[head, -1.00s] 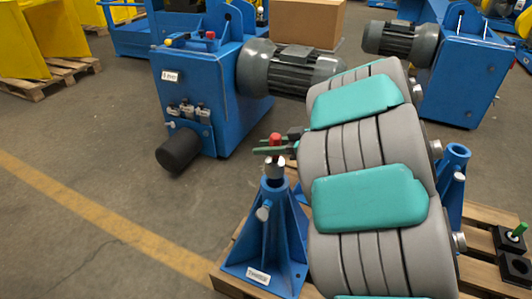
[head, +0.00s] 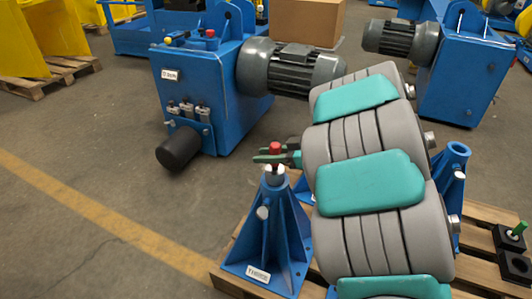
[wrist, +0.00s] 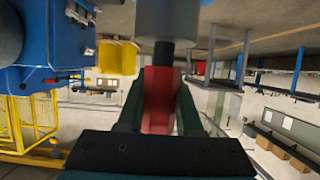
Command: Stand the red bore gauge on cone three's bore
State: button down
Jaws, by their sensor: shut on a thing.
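The red bore gauge (head: 275,148) is upright, with its red grip on top and a metal plug below. It stands over cone three (head: 268,235), the blue stand at front left with a white label whose text is blurred. The plug is at the cone's top; I cannot tell how far it sits in the bore, whose opening is hidden. My gripper (head: 268,156), with green fingers, is shut on the red grip from the right. In the wrist view, the red grip (wrist: 158,100) is between the fingers, with a dark stem and grey plug (wrist: 166,22) beyond.
My grey and teal arm covers much of the pallet (head: 228,284). Another blue cone (head: 456,160) stands behind the arm at right. A black block (head: 514,238) with a green-handled piece is at far right. A blue gearbox with motor (head: 210,95) stands behind; floor at left is clear.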

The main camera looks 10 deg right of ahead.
jog(key=c, duration=0.6)
grip_release()
jog(key=shift+r, duration=0.1)
jog(key=shift+r, duration=0.2)
jog(key=v, duration=1.2)
jog(key=shift+s+r, duration=0.1)
jog(key=shift+r, duration=0.15)
